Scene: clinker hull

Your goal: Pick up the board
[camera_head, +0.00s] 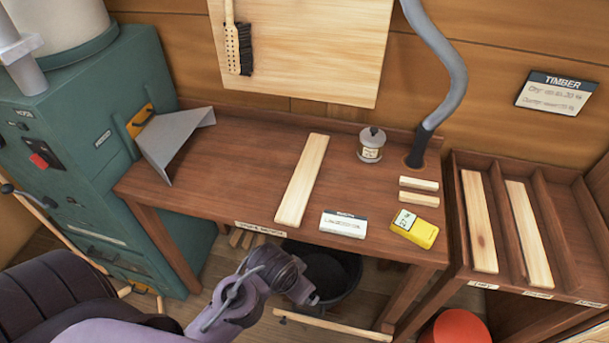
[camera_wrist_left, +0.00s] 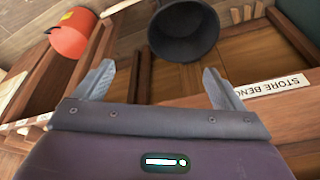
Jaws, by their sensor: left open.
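A long pale board (camera_head: 302,180) lies flat on the brown wooden bench (camera_head: 240,180), running from near the back to the front edge. My left gripper (camera_head: 312,296) is in front of the bench, below its top and apart from the board. In the left wrist view its two fingers (camera_wrist_left: 157,82) are spread apart with nothing between them. The board does not show in that view. My right gripper is not in view. Two more pale boards (camera_head: 478,222) (camera_head: 530,235) lie in slots of the rack at the right.
A grey metal chute (camera_head: 175,140) from the green machine (camera_head: 75,110) overhangs the bench's left. A small jar (camera_head: 371,146), white card (camera_head: 343,224), yellow meter (camera_head: 414,229) and two short wood pieces (camera_head: 419,191) lie right of the board. A black bucket (camera_wrist_left: 184,32) stands under the bench.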

